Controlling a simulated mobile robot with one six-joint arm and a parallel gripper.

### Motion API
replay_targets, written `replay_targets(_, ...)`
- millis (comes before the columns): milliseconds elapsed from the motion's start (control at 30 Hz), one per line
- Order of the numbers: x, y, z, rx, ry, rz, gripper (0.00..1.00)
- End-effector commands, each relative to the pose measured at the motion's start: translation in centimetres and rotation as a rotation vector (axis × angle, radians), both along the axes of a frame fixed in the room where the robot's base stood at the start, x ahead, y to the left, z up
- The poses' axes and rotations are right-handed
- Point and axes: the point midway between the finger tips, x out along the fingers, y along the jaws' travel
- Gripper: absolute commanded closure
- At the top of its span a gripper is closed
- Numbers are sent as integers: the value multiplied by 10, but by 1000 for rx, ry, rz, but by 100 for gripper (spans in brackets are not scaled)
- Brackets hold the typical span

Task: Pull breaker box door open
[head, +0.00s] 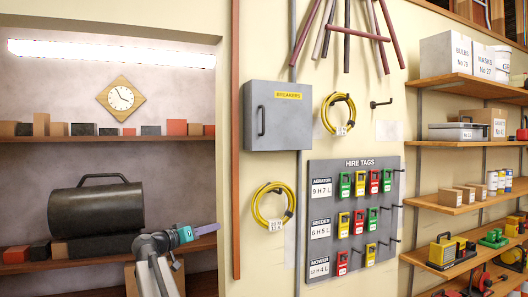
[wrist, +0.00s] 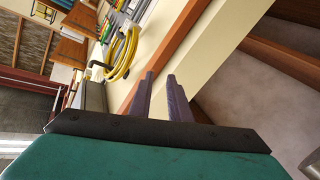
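The grey breaker box (head: 278,115) hangs on the cream wall in the head view, with a yellow BREAKERS label (head: 288,95). Its door looks shut. A dark upright handle (head: 261,120) is on the door's left side. My gripper (head: 213,229), teal with purple fingers, is below and left of the box, well apart from it. In the wrist view my gripper (wrist: 161,75) has its two fingers apart, with nothing between them. A grey edge at the left there may be the box, partly hidden by my gripper body.
A wooden post (head: 236,170) stands between the shelf alcove and the box. A yellow cable coil (head: 272,205) hangs below the box, another (head: 338,113) to its right. The hire tags board (head: 352,235) is lower right. A dark cylinder (head: 97,208) sits on the alcove shelf.

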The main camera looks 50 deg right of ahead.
Motion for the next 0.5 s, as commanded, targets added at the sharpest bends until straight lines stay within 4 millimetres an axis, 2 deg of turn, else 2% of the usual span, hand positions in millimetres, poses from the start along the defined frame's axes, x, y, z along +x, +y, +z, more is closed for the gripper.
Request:
replay_targets(33,-2,-5,28,-32,-35,-14,83)
replay_targets(100,-9,-10,65,-79,-82,-33,83)
replay_targets(267,-31,-18,149,-187,-188,-80,83)
replay_targets(400,-56,-20,221,-283,-279,-120,83)
replay_targets(500,-75,-19,265,-344,-336,-145,83)
